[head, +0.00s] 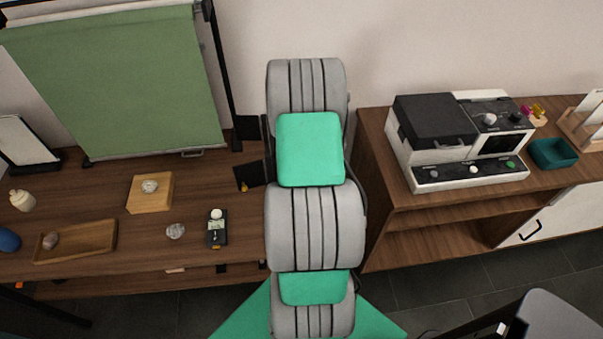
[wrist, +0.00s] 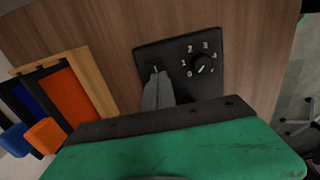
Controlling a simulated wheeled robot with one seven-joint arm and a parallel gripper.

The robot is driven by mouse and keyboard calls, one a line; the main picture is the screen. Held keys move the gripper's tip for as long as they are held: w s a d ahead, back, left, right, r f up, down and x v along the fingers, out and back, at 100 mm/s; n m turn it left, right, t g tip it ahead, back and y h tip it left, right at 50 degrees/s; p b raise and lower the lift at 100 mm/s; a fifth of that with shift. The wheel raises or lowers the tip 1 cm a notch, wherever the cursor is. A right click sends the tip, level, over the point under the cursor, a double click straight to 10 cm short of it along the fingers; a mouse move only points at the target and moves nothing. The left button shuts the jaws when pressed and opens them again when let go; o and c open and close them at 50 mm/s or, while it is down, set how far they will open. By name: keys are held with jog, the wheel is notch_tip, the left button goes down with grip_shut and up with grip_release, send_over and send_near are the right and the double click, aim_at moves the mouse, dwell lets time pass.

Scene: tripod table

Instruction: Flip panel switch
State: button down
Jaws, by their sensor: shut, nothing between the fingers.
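In the wrist view, a black panel (wrist: 174,52) is mounted on a brown wood surface. A small light switch lever (wrist: 155,68) shows on its left part. A round black dial (wrist: 203,66) with numbers around it is on its right part. My gripper (wrist: 159,76) is shut and empty, with its grey fingertips over the panel's left part, just below the lever. I cannot tell whether the tips touch the lever. The fingers hide the area under the lever. The panel and my gripper are not visible in the head view.
In the wrist view, orange (wrist: 70,98) and blue slabs with projecting blocks stand left of the panel. In the head view, a wooden table (head: 110,185) with small objects is at left, and a cabinet (head: 385,165) bearing a machine (head: 460,135) is at right.

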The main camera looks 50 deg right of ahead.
jog(key=shift+r+p, duration=2)
jog(key=shift+r, duration=1.45)
jog(key=shift+f, duration=0.1)
